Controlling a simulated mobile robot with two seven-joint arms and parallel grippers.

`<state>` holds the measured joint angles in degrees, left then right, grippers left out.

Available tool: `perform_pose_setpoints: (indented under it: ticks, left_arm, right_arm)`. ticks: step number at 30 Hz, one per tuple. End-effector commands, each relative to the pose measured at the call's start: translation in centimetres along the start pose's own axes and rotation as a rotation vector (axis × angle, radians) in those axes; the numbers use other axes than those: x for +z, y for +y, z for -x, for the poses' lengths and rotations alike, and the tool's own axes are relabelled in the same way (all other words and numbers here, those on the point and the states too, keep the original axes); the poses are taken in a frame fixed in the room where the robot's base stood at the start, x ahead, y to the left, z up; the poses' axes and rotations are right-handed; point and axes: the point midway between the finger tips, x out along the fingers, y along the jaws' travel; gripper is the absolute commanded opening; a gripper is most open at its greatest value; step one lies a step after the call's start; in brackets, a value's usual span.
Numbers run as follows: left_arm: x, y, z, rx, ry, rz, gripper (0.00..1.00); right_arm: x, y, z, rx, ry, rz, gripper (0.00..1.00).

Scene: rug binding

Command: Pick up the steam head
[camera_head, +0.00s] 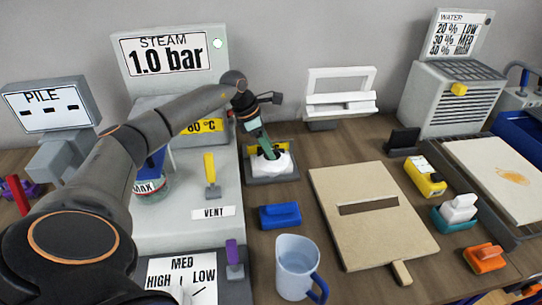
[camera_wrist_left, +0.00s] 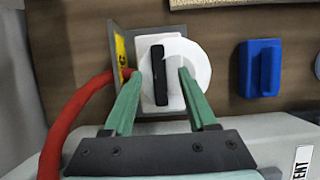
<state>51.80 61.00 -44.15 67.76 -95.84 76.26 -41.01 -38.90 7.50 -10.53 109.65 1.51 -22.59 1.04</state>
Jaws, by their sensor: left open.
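In the left wrist view the steam head (camera_wrist_left: 200,62) shows a round white body with an upright black handle, and a red hose runs off to the left. My left gripper (camera_head: 267,151) reaches down over it from above. In the left wrist view the green fingers of my left gripper (camera_wrist_left: 160,74) are open, one on each side of the black handle, with gaps between. My right gripper is not in view.
A beige board (camera_head: 405,226) with a slot lies to the right. The grey steam unit (camera_head: 227,170) with its yellow lever stands left. Bare wood surrounds the stand's right side.

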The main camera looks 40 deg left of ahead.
Motion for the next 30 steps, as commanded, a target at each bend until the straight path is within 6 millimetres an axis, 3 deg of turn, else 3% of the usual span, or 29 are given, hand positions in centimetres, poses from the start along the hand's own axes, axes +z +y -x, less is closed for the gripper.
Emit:
perform_pose_setpoints:
  ticks: [5, 12, 27, 30]
  left_arm:
    - [0.1, 0.0, -1.8, 0.0, 0.0, -0.001, 0.57]
    - [0.0, 0.0, -2.0, 0.001, -0.001, -0.001, 0.57]
    - [0.0, 0.0, -2.0, 0.001, -0.001, -0.001, 0.01]
    - [0.0, 0.0, -1.9, 0.001, -0.001, -0.001, 0.0]
  right_arm:
    - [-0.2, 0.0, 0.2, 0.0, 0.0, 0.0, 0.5]
    - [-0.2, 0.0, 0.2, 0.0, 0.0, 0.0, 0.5]
    - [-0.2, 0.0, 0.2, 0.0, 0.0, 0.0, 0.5]
    - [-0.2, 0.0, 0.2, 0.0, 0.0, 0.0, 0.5]
